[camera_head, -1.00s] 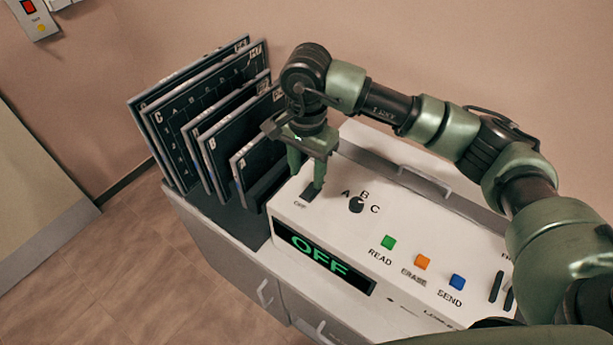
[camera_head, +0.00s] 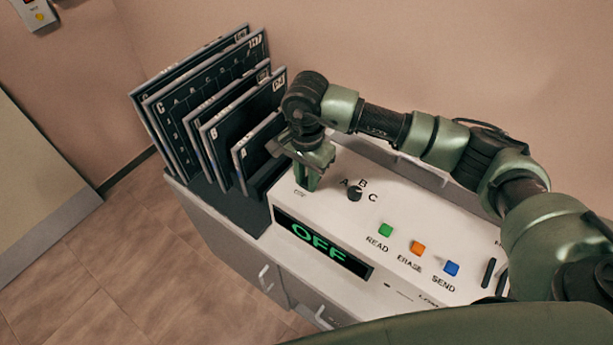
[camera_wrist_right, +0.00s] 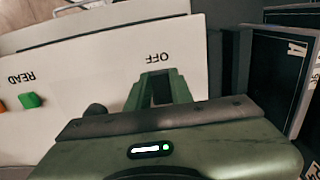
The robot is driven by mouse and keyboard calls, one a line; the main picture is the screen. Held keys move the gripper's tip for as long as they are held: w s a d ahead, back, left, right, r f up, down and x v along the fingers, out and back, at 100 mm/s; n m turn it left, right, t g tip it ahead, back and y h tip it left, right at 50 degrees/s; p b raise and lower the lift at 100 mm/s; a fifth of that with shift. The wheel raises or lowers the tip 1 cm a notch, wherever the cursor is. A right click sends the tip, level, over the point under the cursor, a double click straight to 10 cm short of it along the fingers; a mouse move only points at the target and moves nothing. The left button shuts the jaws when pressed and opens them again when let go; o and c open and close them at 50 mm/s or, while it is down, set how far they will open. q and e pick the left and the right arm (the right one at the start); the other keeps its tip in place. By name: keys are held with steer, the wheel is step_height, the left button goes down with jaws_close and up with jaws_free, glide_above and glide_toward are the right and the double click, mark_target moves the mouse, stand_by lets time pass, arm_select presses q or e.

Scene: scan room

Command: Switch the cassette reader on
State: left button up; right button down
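The cassette reader (camera_head: 330,215) is a white console with a display (camera_head: 322,243) reading a green "OFF". My right gripper (camera_head: 312,180) is low over the reader's far left corner, at the power switch beside the small "OFF" label. The gripper covers the switch in the head view. In the right wrist view the gripper (camera_wrist_right: 160,80) points down just below the "OFF" label, its two green fingers a little apart. Something dark shows between them, likely the switch; contact cannot be told. My left gripper is not in view.
An A-B-C knob (camera_head: 354,194) is right of the gripper. Green READ (camera_head: 386,230), orange ERASE (camera_head: 417,248) and blue SEND (camera_head: 451,268) buttons follow along the top. Several dark cassettes (camera_head: 205,110) stand in a rack close on the left. The wall is behind.

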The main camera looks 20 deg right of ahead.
steer(key=g+y+b, duration=0.1)
steer(key=b, duration=0.2)
steer(key=d+g+y+b, duration=0.1)
steer(key=y+b, duration=0.1)
steer(key=b, duration=0.2)
steer(key=shift+w+f, duration=0.1)
steer(key=shift+w, duration=0.25)
steer(key=shift+g, duration=0.3)
steer(key=shift+r+y, duration=0.3)
steer(key=shift+r, duration=0.05)
steer(key=c, duration=1.2)
jaws_free()
steer(key=shift+c, duration=0.2)
steer(key=shift+r, duration=0.1)
steer(key=b+v, duration=0.2)
steer(key=v, duration=0.4)
steer(key=shift+w+d, duration=0.1)
steer(key=shift+w, duration=0.1)
steer(key=shift+w+d+r, duration=0.1)
steer(key=shift+d+r, duration=0.1)
steer(key=shift+r, duration=0.5)
